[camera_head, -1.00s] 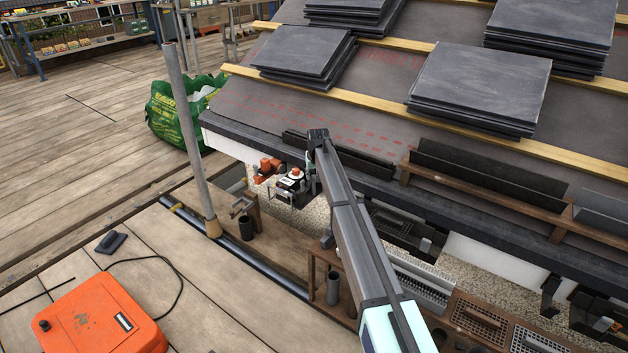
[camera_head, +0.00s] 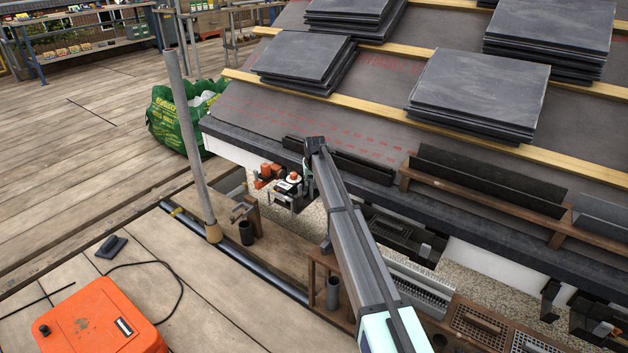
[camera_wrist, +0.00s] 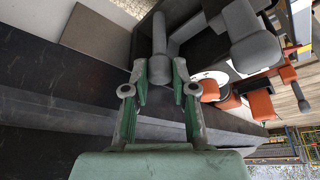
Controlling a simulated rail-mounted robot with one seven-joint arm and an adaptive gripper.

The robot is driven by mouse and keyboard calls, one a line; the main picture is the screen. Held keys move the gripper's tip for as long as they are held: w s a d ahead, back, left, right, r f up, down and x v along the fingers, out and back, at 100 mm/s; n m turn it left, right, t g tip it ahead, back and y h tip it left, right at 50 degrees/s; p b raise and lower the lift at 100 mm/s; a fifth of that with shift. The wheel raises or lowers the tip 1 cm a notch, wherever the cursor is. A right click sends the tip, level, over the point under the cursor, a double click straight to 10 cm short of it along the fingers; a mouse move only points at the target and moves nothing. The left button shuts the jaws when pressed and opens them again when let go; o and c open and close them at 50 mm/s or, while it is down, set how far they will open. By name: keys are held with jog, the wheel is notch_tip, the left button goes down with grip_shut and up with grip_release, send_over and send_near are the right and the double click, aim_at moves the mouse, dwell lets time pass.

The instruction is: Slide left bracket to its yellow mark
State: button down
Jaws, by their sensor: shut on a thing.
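My gripper (camera_wrist: 160,82) has green-grey fingers, shut on a rounded grey knob at the end of a grey post (camera_wrist: 159,34). The post belongs to a dark bracket (camera_wrist: 143,32), which I take to be the left one. In the head view my gripper hangs below the eave, left of my arm's upper end, and its fingers are hard to make out there. Dark bracket parts (camera_head: 281,198) show beside an orange-and-white device (camera_head: 289,184). I cannot make out the yellow mark clearly in either view.
The dark eave edge (camera_head: 245,135) runs just above the work area. Another dark bracket (camera_head: 400,235) sits right of my arm. A grey pole (camera_head: 187,140), a wooden bench with dark cups (camera_head: 247,233) and slate stacks (camera_head: 480,92) are nearby. The deck at left is mostly open.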

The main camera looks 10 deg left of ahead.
jog(key=shift+w+a+r+p, duration=0.2)
jog(key=shift+w+a+p, duration=0.15)
jog(key=shift+a, duration=0.15)
jog(key=shift+a+f, duration=0.15)
jog(key=shift+f, duration=0.05)
jog(key=c, duration=1.2)
grip_release()
jog(key=v, duration=1.2)
jog(key=shift+s, duration=0.1)
